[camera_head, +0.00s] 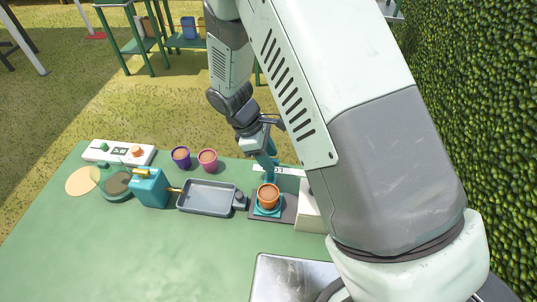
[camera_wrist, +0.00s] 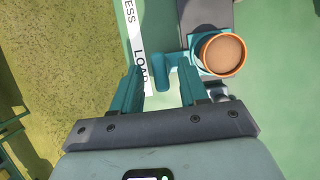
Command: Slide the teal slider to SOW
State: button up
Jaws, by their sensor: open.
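The teal slider (camera_head: 262,212) sits on a dark grey track on the right part of the green table and carries an orange pot with brown filling (camera_head: 268,193). In the wrist view the teal slider (camera_wrist: 194,44) has a short rounded handle on its left, and the pot (camera_wrist: 222,53) stands upright on it. My gripper (camera_wrist: 165,72) is open, with one teal finger on each side of the handle and gaps showing. A white label strip (camera_wrist: 136,45) beside the track reads LOAD near the handle and ends in ESS farther up. I cannot read SOW in either view.
A grey tray (camera_head: 206,212) and a teal box with yellow parts (camera_head: 149,188) stand left of the track. A purple pot (camera_head: 181,157), a pink pot (camera_head: 208,160) and a white panel (camera_head: 118,153) are behind. A metal tray (camera_head: 290,278) lies in front. The front-left table is clear.

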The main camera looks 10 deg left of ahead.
jog(key=shift+f, duration=0.1)
grip_shut()
dwell(0.4)
jog(key=d, duration=2.1)
jog(key=shift+c, duration=1.3)
grip_release()
jog(key=shift+o, duration=1.3)
jog(key=shift+a, duration=0.15)
jog(key=v, duration=1.1)
